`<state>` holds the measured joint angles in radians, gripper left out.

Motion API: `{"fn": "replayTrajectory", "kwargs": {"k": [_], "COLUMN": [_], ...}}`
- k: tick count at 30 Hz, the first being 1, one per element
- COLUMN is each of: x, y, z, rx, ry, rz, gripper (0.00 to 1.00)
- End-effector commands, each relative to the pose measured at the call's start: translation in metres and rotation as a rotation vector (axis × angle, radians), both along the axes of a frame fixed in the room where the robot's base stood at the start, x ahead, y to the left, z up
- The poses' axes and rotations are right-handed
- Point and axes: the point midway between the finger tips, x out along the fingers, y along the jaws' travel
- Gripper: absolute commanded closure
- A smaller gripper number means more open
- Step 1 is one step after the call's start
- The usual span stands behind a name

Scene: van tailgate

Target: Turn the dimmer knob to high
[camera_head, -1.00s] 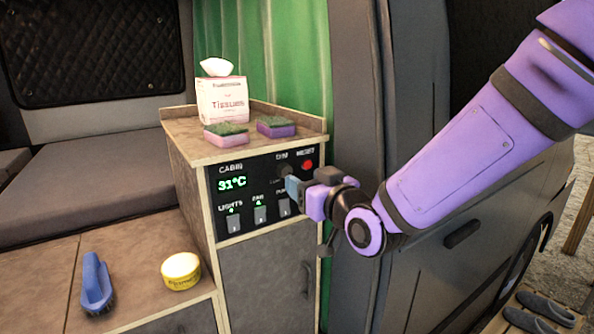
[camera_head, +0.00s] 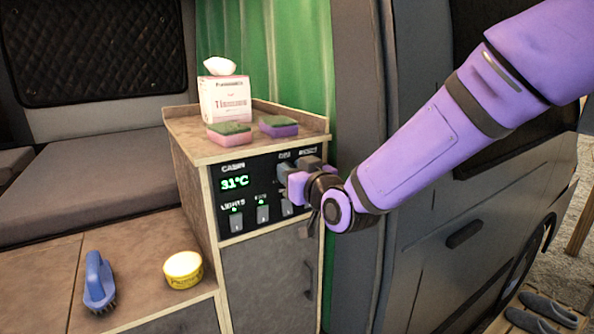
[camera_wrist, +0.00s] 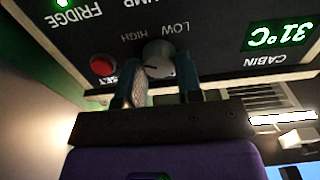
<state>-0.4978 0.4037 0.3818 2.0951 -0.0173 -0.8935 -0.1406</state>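The dimmer knob (camera_wrist: 157,54) is a round grey knob on the black control panel (camera_wrist: 218,32). The wrist view shows the panel upside down, with LOW and HIGH printed beside the knob. A short dark mark shows on the knob, but I cannot tell its exact setting. My gripper (camera_wrist: 161,78) is open, with one finger on each side of the knob; I cannot tell whether either finger touches it.
A red button (camera_wrist: 103,65) sits close beside the knob. Several switches (camera_head: 263,215) line the panel's lower part. Two sponges (camera_head: 229,132) and a tissue box (camera_head: 226,99) stand on the cabinet top. A brush (camera_head: 98,282) and a yellow tin (camera_head: 183,270) lie on the lower counter.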

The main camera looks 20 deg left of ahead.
Motion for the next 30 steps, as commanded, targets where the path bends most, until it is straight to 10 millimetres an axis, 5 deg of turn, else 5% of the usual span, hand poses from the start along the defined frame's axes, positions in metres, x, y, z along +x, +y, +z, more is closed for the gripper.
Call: {"fn": "replayTrajectory", "kwargs": {"k": [20, 21, 24, 30], "x": [0.0011, 0.0011, 0.0010, 0.0005], "y": [-0.0008, -0.0008, -0.0007, -0.0004], "z": [0.0006, 0.0006, 0.0005, 0.0003], "rx": [-0.094, -0.093, -0.093, -0.093], "ry": [-0.112, -0.111, -0.111, -0.111], "rz": [-0.004, -0.004, -0.004, -0.003], "gripper": [0.90, 0.62, 0.42, 0.42]}}
